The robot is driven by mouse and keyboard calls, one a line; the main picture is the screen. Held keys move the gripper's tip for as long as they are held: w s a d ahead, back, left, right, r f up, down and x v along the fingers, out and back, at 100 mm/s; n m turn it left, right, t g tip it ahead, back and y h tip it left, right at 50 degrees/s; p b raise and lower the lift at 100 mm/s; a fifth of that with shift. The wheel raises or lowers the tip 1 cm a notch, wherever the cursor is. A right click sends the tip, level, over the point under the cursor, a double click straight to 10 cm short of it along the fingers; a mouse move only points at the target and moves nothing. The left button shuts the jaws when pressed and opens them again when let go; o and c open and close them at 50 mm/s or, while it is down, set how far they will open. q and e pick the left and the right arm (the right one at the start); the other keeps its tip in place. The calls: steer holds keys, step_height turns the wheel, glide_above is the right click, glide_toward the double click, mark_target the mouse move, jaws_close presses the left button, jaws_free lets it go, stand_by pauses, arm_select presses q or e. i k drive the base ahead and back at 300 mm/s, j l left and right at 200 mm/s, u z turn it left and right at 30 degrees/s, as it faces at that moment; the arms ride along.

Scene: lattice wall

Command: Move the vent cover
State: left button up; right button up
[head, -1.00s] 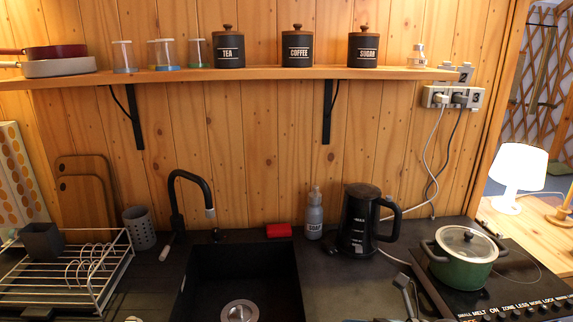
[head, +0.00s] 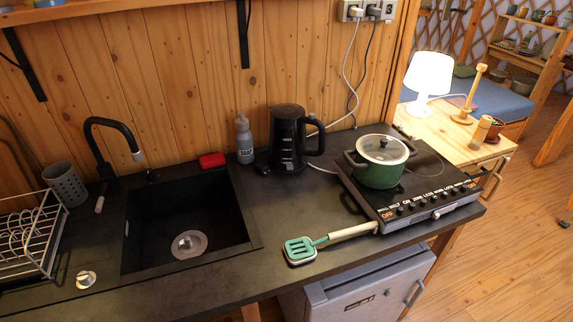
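I cannot make out a vent cover anywhere in the head view. Neither of my grippers shows in this view.
A dark counter holds a black sink (head: 160,225), a dish rack (head: 30,235), a soap bottle (head: 245,142), a black kettle (head: 287,145) and a stove (head: 425,205) with a green pot (head: 380,175). A spatula (head: 300,250) lies at the front edge. Wooden floor (head: 500,270) is open at right.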

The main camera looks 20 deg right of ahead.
mark_target(436, 214)
steer(key=z, duration=1.65)
